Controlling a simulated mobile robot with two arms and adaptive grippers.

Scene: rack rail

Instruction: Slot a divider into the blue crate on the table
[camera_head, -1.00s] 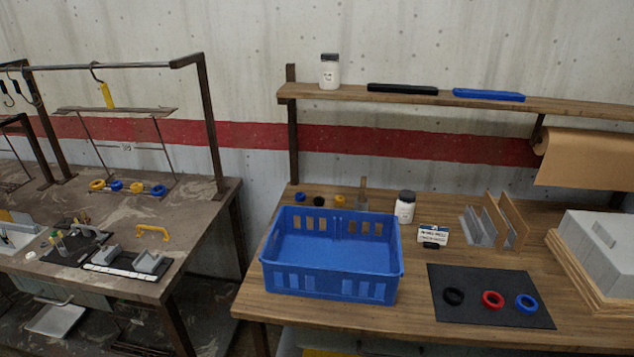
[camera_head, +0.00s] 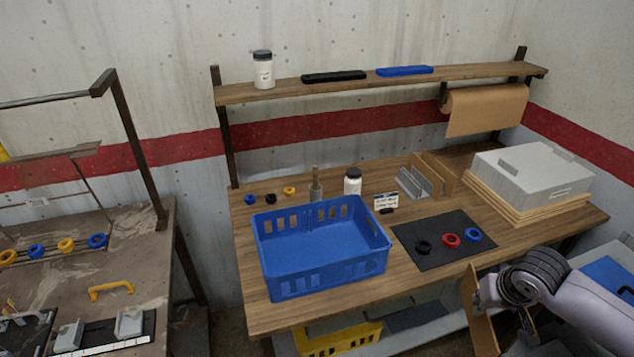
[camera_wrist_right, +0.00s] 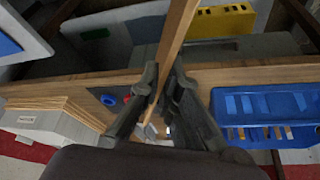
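The blue crate (camera_head: 283,278) stands on the wooden table (camera_head: 300,312), open at the top, and its visible interior looks empty. It also shows at the right of the right wrist view (camera_wrist_right: 262,103). My right gripper (camera_wrist_right: 163,84) is shut on a thin brown divider panel (camera_wrist_right: 178,28), which runs between its fingers. In the head view this held divider (camera_head: 481,318) is upright and tilted, in front of the table's front edge and right of the crate. Other brown dividers (camera_head: 437,170) stand in a grey rack (camera_head: 411,184) on the table. My left gripper is not in view.
A black mat (camera_head: 425,262) with black, red and blue rings lies right of the crate. Behind the crate are a white jar (camera_head: 353,182) and a small card (camera_head: 386,201). A grey box (camera_head: 530,178) sits at the right. A yellow bin (camera_head: 340,340) is below.

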